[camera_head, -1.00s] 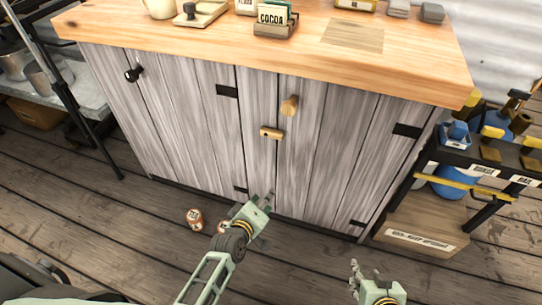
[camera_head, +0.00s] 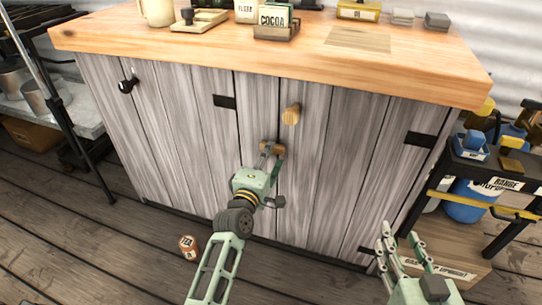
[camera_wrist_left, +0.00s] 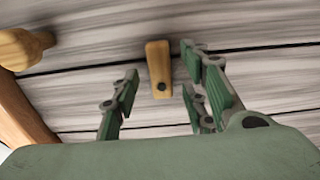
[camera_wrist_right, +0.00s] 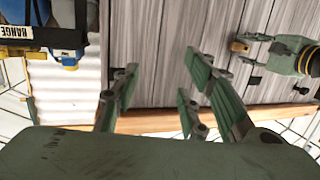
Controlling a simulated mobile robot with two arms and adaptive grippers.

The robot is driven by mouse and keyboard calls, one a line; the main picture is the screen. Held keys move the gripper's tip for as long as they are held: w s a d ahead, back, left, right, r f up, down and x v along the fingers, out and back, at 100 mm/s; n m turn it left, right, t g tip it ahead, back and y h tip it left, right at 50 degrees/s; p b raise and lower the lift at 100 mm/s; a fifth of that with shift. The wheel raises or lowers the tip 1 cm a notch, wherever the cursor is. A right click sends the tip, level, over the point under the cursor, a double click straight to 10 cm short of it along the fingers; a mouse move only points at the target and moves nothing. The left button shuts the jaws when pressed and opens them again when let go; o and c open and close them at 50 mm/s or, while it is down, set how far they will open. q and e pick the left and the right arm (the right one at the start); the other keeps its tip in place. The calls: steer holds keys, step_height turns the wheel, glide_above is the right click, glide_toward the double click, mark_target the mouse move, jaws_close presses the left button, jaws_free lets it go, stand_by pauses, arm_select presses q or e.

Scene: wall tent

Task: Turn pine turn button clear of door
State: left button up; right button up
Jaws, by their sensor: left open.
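The pine turn button (camera_head: 272,149) is a small light wooden bar on the grey cabinet front. In the left wrist view the button (camera_wrist_left: 158,62) shows a dark screw near one end. My left gripper (camera_head: 268,153) is open at the button, partly hiding it in the head view. In its wrist view the fingers (camera_wrist_left: 160,72) appear on either side of the button; contact cannot be told. My right gripper (camera_head: 401,238) is open and empty, low before the cabinet's right side.
A shelf rack (camera_head: 495,185) stands at the right, a metal-legged rack (camera_head: 80,125) at the left.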

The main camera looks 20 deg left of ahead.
arm_select(q)
steer(key=shift+w, duration=0.95)
arm_select(e)
steer(key=r, duration=0.1)
steer(key=r+t, duration=0.1)
steer(key=shift+w+a+r+t, duration=0.25)
steer(key=shift+r+t, duration=0.05)
steer(key=shift+r, duration=0.1)
arm_select(q)
steer(key=shift+c, duration=0.2)
jaws_close()
